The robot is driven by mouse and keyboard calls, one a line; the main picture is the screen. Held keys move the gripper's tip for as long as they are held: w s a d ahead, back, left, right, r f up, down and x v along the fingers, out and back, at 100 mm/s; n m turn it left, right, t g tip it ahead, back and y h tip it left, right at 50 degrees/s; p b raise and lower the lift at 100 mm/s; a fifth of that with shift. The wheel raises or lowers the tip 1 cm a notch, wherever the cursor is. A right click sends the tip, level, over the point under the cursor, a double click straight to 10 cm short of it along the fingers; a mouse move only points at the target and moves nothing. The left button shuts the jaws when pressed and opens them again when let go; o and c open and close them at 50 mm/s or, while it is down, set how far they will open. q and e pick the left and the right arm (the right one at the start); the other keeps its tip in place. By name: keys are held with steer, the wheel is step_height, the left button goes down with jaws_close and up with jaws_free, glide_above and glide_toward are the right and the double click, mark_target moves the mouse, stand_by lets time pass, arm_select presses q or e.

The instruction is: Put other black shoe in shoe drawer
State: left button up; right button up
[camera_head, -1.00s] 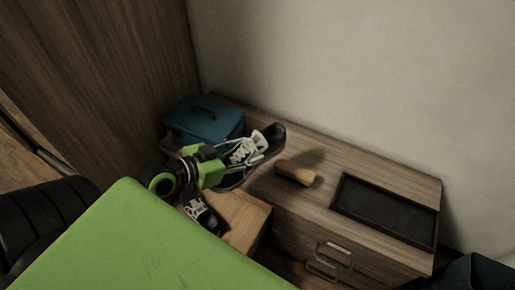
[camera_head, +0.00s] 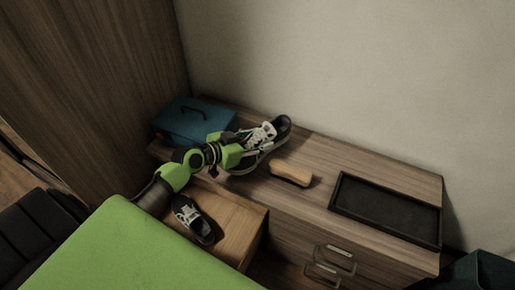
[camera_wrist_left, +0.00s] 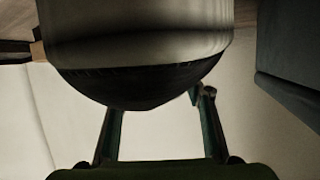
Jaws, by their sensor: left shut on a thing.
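My left gripper (camera_head: 262,140) is shut on a black shoe (camera_head: 283,126) with white laces, above the back of the wooden cabinet. The shoe is tilted, its dark end pointing to the upper right. In the left wrist view the shoe (camera_wrist_left: 140,65) fills the top, with its pale side and dark end between the two fingers. The other black shoe (camera_head: 205,232) with white laces lies in the open wooden shoe drawer (camera_head: 240,225), below my left arm. My right gripper is not in view.
A blue box (camera_head: 185,120) with a handle stands at the cabinet's left end. A brown brush-like block (camera_head: 291,173) lies just right of the held shoe. A black tray (camera_head: 385,212) lies on the right. Handles (camera_head: 335,258) show on the cabinet front. A wall is behind.

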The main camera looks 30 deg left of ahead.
arm_select(q)
steer(key=shift+w+f+b, duration=0.1)
steer(key=shift+f+b, duration=0.35)
steer(key=shift+f, duration=1.1)
steer(key=o, duration=1.1)
steer(key=shift+f, duration=0.1)
